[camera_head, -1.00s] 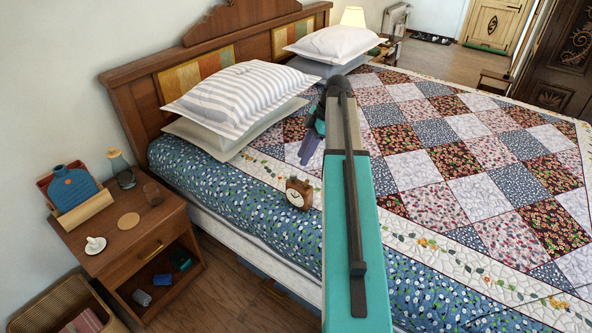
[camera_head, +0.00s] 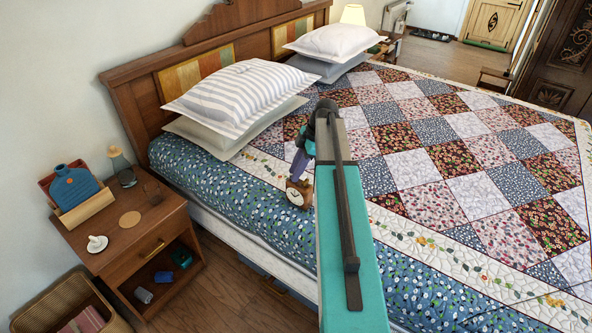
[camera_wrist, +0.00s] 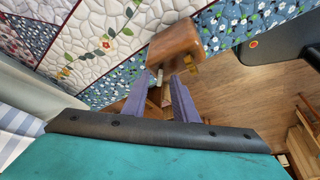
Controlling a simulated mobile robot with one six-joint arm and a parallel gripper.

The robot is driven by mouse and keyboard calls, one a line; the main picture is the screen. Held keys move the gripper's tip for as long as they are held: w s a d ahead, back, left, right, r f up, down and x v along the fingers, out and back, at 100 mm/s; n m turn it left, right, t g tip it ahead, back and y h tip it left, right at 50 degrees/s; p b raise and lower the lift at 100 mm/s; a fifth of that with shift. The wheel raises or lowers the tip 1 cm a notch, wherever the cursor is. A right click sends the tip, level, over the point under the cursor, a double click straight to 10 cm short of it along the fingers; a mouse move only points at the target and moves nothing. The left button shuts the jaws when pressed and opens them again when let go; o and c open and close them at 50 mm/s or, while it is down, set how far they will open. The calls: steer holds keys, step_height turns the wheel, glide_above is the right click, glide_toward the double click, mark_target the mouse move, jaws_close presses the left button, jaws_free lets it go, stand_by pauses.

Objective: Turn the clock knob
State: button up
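The clock (camera_head: 299,193) is a small brown wooden block with a round white face, on the near edge of the bed. In the wrist view its brown body (camera_wrist: 175,42) shows just beyond my fingertips, with small brass-coloured parts at its lower side. My gripper (camera_head: 297,172) has purple fingers pointing down at the clock from above and behind. In the wrist view the two fingers (camera_wrist: 164,82) are apart with a gap between them. A small pale piece shows by the left fingertip; I cannot tell whether it is the knob or whether the fingers touch it.
The bed (camera_head: 440,165) carries a patchwork quilt and pillows (camera_head: 235,92). A wicker basket (camera_head: 45,300) stands on the floor. The quilt around the clock is mostly clear.

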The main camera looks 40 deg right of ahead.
jaws_close()
steer(key=shift+s+m, duration=0.1)
steer(key=shift+m, duration=0.3)
